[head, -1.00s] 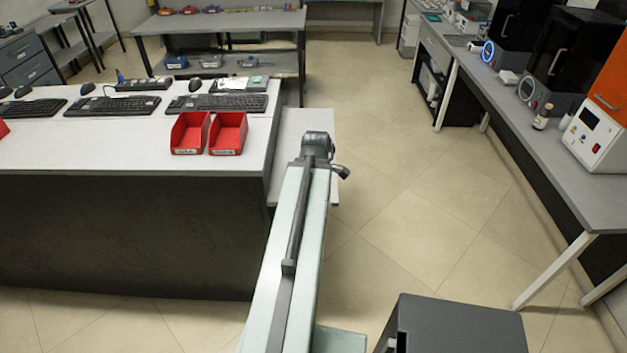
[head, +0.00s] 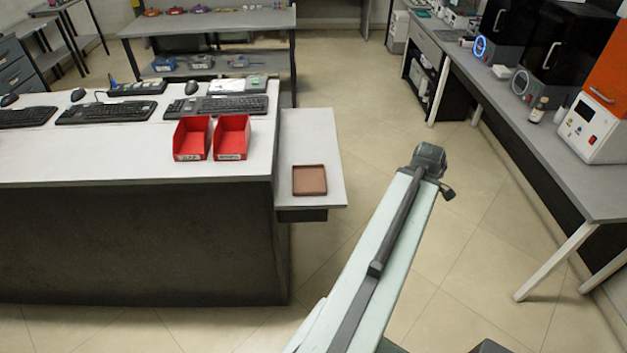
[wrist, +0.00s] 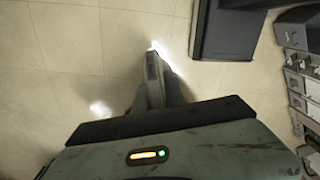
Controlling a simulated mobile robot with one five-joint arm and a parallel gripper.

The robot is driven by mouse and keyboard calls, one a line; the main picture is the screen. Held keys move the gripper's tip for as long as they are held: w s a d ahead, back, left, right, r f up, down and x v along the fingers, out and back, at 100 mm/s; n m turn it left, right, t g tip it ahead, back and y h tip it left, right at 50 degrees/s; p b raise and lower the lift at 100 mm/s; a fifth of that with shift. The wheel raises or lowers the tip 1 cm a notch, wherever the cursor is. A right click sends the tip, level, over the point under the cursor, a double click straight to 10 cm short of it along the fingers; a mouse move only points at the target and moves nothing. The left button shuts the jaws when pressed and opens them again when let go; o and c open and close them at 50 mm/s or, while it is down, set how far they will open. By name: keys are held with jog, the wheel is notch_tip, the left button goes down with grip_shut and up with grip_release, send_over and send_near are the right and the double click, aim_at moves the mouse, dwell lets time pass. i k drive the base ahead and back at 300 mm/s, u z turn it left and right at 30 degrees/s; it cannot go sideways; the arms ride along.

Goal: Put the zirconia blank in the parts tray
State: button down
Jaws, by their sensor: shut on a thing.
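A shallow brown tray (head: 310,181), which I take for the parts tray, lies on the small side table right of the white desk. It looks empty. My arm reaches over the floor to the right of that table. In the head view my gripper is mostly hidden beyond the arm's end. In the wrist view my gripper (wrist: 154,70) points down over bare floor and is shut. A bright white sliver at its tip looks like the edge of the zirconia blank (wrist: 153,45), mostly hidden by the fingers.
Two red bins (head: 212,138) stand on the desk's right end, near the side table (head: 322,142). Keyboards and mice lie behind them. A long grey bench (head: 520,130) with machines and a small bottle (head: 538,110) runs along the right. The floor between is clear.

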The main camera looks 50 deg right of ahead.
aim_at(311, 182)
jog(key=u, duration=0.05)
jog(key=i, duration=1)
jog(key=z, duration=0.05)
